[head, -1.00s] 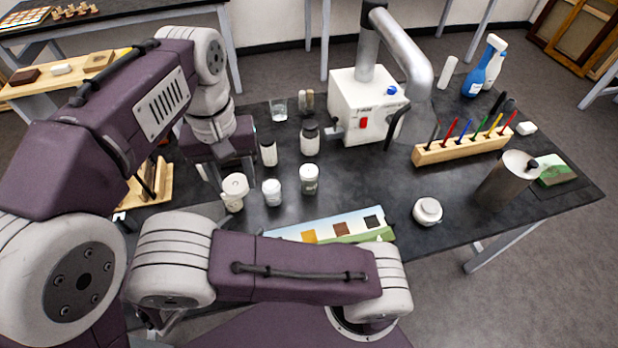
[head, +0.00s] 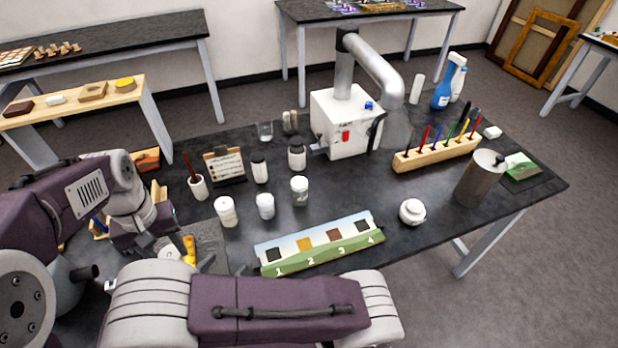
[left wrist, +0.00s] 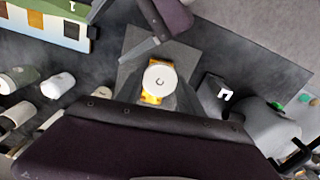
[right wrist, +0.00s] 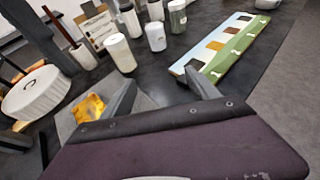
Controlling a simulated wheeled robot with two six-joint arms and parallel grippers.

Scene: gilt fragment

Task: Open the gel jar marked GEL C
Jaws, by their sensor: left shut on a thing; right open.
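A white round lid (left wrist: 159,80) with a mark like a C is between the fingers of my left gripper (left wrist: 160,92). A yellow piece (left wrist: 152,97) shows under and beside it, above a grey mat (left wrist: 185,58). The head view shows the lid (head: 172,252) beside the yellow piece (head: 190,250). The jar body under the lid is hidden. My right gripper (right wrist: 160,82) is open and empty; the yellow piece (right wrist: 88,107) lies beyond its left finger. A large white ribbed round thing (right wrist: 36,92) is at that view's left; I cannot tell if it is the lid.
A white jar (head: 412,212) stands right of the numbered colour strip (head: 320,245). A brush cup (head: 198,187) and clipboard (head: 224,167) are further back.

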